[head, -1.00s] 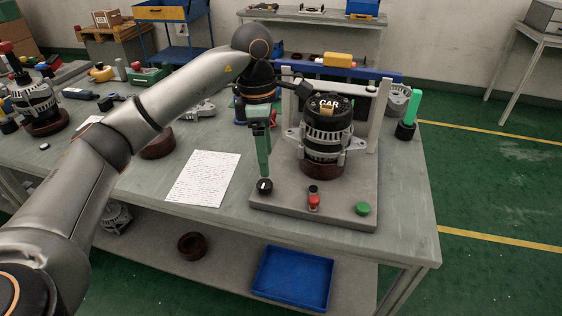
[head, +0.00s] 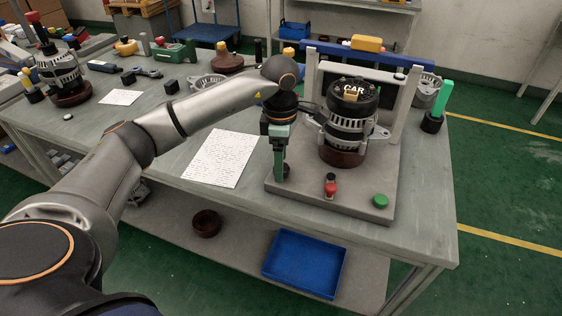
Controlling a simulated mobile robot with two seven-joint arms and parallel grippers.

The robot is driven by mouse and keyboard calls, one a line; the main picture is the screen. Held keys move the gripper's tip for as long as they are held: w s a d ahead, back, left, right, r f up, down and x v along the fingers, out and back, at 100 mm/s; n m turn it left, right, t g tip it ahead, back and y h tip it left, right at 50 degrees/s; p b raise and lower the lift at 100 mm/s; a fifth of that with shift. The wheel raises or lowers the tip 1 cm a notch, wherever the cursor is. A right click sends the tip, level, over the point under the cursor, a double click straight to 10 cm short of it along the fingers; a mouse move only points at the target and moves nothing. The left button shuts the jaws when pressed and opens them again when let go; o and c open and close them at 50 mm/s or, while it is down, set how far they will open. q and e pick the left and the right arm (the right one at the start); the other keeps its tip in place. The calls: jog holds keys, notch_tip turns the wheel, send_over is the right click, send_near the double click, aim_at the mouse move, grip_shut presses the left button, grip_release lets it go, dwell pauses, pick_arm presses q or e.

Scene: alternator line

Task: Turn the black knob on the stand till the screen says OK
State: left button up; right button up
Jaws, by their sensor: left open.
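The grey stand (head: 350,199) sits on the workbench and carries an alternator (head: 350,122) marked CAR on a brown ring. The black knob (head: 287,169) is at the stand's front left corner, mostly hidden behind my left gripper's green fingers. My left gripper (head: 281,174) points down at the knob, open, its fingertips at or around it; I cannot tell if they touch. I cannot make out a screen or any OK text on the stand; the alternator hides part of the upright frame. My right gripper is not in view.
A red button (head: 331,188) and a green button (head: 380,200) are on the stand's front. A written sheet (head: 220,159) lies left of it. A green-handled tool (head: 440,100) stands right. A blue tray (head: 304,264) is on the lower shelf.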

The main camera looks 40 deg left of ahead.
pick_arm(q)
jog(key=shift+f, duration=0.5)
grip_shut()
dwell(0.3)
